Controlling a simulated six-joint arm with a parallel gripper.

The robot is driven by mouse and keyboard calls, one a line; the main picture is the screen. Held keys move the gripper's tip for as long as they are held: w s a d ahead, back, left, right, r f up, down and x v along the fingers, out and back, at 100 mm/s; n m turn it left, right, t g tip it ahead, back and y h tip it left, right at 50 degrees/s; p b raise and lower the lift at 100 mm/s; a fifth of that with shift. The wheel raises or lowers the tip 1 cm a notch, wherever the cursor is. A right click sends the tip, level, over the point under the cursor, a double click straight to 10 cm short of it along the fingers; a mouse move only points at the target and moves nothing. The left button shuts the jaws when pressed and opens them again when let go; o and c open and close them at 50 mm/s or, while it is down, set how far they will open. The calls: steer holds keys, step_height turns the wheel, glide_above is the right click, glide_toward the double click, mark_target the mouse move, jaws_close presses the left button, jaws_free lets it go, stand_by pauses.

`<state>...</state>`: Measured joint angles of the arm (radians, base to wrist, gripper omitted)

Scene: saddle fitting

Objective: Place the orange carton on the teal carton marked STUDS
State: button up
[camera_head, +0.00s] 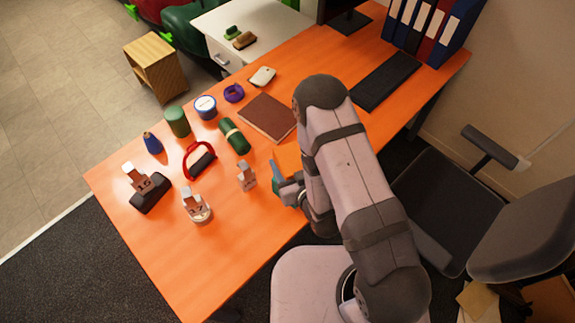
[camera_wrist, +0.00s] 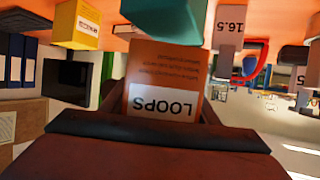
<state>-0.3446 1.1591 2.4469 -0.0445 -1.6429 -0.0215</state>
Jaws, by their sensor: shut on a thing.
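The orange carton (camera_wrist: 160,62), with a white label reading LOOPS, is between the two dark fingers of my gripper (camera_wrist: 160,92) in the wrist view, which appears upside down. My gripper is shut on it. The teal carton (camera_wrist: 166,16) shows at the top of that view, beside the far end of the orange carton; I cannot tell whether they touch. In the head view the teal carton (camera_head: 277,174) is left of my gripper (camera_head: 289,190), low over the desk and partly hidden by it. No STUDS label is readable.
A yellow carton (camera_wrist: 78,27) stands close by in the wrist view. A small grey block marked 16.5 (camera_wrist: 227,32) also shows. In the head view, a brown book (camera_head: 268,117) and a dark green roll (camera_head: 234,137) lie on the orange desk (camera_head: 180,265). Its front left area is clear.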

steer(key=shift+f, duration=1.15)
steer(key=shift+f, duration=0.1)
steer(key=shift+f, duration=0.15)
steer(key=o, duration=1.3)
